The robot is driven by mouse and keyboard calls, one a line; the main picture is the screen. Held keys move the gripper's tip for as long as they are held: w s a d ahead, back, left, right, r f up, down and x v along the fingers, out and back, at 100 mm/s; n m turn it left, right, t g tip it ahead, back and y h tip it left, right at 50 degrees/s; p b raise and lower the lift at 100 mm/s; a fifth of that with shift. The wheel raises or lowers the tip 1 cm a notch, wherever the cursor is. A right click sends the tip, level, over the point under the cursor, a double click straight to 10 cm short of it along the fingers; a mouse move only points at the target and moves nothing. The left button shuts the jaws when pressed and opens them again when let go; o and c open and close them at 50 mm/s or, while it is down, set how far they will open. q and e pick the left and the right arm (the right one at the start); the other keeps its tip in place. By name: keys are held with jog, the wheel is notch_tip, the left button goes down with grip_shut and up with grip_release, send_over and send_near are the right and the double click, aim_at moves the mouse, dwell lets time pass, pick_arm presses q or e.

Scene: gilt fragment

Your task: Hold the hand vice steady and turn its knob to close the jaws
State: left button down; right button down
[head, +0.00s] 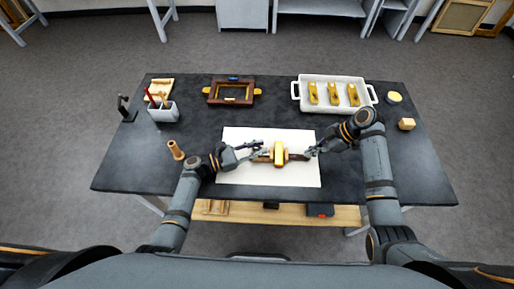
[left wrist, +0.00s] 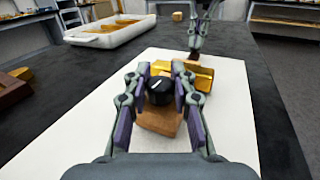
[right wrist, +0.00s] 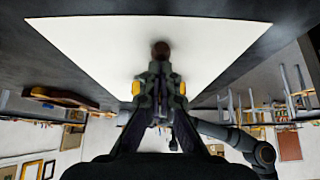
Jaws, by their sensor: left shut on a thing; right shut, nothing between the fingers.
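The hand vice lies on a white sheet in mid-table, with a gold jaw block (head: 279,154) and brown wooden parts on either side. The left wrist view shows its gold jaws (left wrist: 198,78), a brown wooden body (left wrist: 160,120) and a black knob (left wrist: 160,91) with a white mark. My left gripper (head: 262,152) is at the vice's left side, its fingers (left wrist: 160,72) shut on the black knob. My right gripper (head: 309,153) is at the vice's right end, shut and empty. In the right wrist view its fingers (right wrist: 160,75) hide much of the vice; a brown round part (right wrist: 160,49) shows beyond them.
The white sheet (head: 240,175) is otherwise clear. Behind it are a brown frame (head: 212,98) and a white tray (head: 322,105) with several yellow pieces. A pen cup (head: 162,113) and a wooden peg (head: 175,150) stand left; a wooden cube (head: 407,124) is right.

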aim_at(257, 149)
pick_arm(q)
jog(key=m+g, duration=0.2)
jog(key=g, duration=0.1)
jog(key=m+g+h, duration=0.1)
jog(key=m+g, duration=0.1)
jog(key=g, duration=0.2)
jog(key=shift+w+f+m, duration=0.1)
jog(key=shift+f+m, duration=0.05)
jog(key=shift+m, duration=0.15)
jog(key=shift+a+f+m+g, duration=0.1)
jog(key=shift+m+g, duration=0.2)
jog(key=shift+g, duration=0.5)
dwell(0.5)
jog(key=c, duration=1.1)
grip_release()
jog(key=shift+r, duration=0.2)
notch_tip(257, 149, up, 10)
jog(key=shift+f, duration=0.1)
jog(key=shift+s, duration=0.2)
